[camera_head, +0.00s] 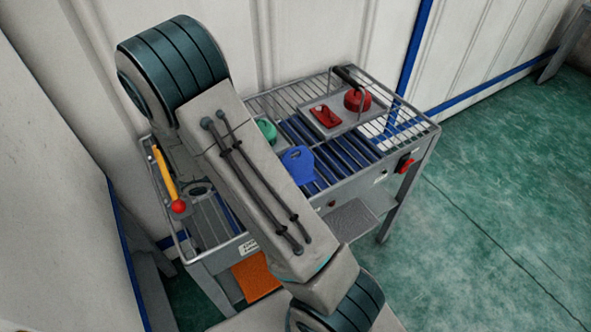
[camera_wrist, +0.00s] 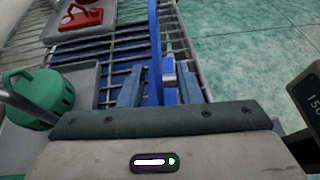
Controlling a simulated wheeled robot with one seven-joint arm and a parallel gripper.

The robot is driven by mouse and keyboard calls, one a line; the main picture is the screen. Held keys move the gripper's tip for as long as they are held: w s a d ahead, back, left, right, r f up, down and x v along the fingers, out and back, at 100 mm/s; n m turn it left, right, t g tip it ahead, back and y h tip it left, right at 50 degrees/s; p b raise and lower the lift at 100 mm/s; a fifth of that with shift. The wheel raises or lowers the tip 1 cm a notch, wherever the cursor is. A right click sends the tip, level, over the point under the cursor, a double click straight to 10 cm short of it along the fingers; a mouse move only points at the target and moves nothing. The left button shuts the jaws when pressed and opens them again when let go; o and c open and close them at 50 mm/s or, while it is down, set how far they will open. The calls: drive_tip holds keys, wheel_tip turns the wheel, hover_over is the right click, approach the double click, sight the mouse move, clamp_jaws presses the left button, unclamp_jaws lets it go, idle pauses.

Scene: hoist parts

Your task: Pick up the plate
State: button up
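The blue plate (camera_head: 298,166) stands beside my arm over the blue rollers of the grey table in the head view. Its upper part narrows to a rounded end, and part of it is hidden by my arm. In the wrist view the plate (camera_wrist: 155,55) shows nearly edge-on as a tall blue strip. My gripper (camera_wrist: 160,85) is open, with one finger on each side of the plate. A gap shows on the right of the plate; contact on the left is unclear. My gripper is hidden in the head view.
A grey tray (camera_head: 332,128) holds a red kettle-like part (camera_head: 357,100) and a smaller red part (camera_head: 324,117). A green round part (camera_wrist: 38,98) sits left of my gripper. A yellow lever with a red knob (camera_head: 178,206) stands at the table's left. Green floor at right is clear.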

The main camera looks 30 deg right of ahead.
sight(295, 167)
drive_tip(key=p+x, duration=0.1)
drive_tip(key=x, duration=0.4)
drive_tip(key=shift+d, duration=0.1)
drive_tip(key=shift+w, duration=0.1)
clamp_jaws()
drive_tip(key=shift+r, duration=0.15)
idle(1.0)
